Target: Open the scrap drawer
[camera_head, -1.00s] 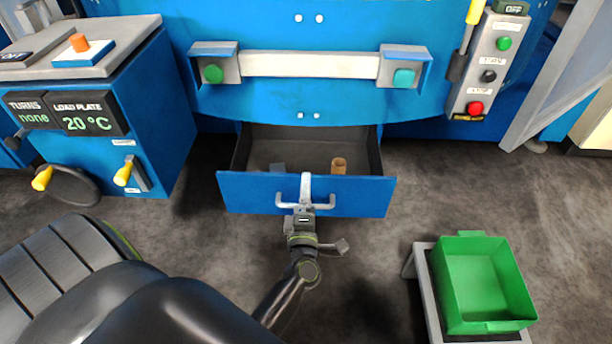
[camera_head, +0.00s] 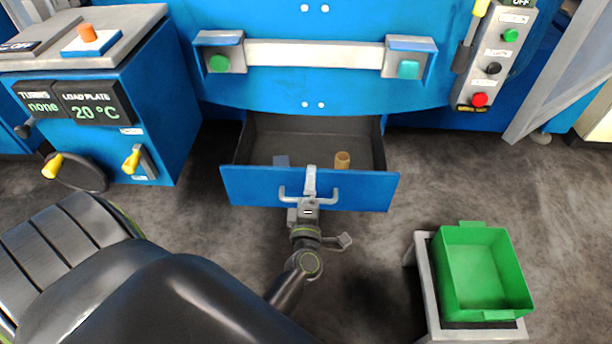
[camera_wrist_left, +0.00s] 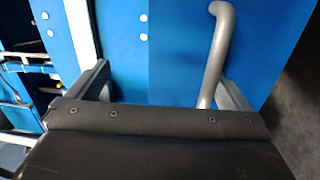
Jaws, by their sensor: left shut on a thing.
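The scrap drawer (camera_head: 245,187) is a dark tray with a blue front, pulled well out from under the blue machine. Its grey bar handle (camera_head: 333,194) is on the front, and it also shows in the left wrist view (camera_wrist_left: 216,55). My left gripper (camera_head: 310,180) is shut on the handle; its fingers hide the handle's middle. In the drawer lie a small tan cylinder (camera_head: 342,160) and a grey-blue piece (camera_head: 281,161) near the front wall. My right gripper is not in view.
A green bin (camera_head: 482,265) stands on a grey stand (camera_head: 424,290) at the right. A blue console (camera_head: 160,110) with a hand wheel stands at the left. The floor between drawer and bin is clear.

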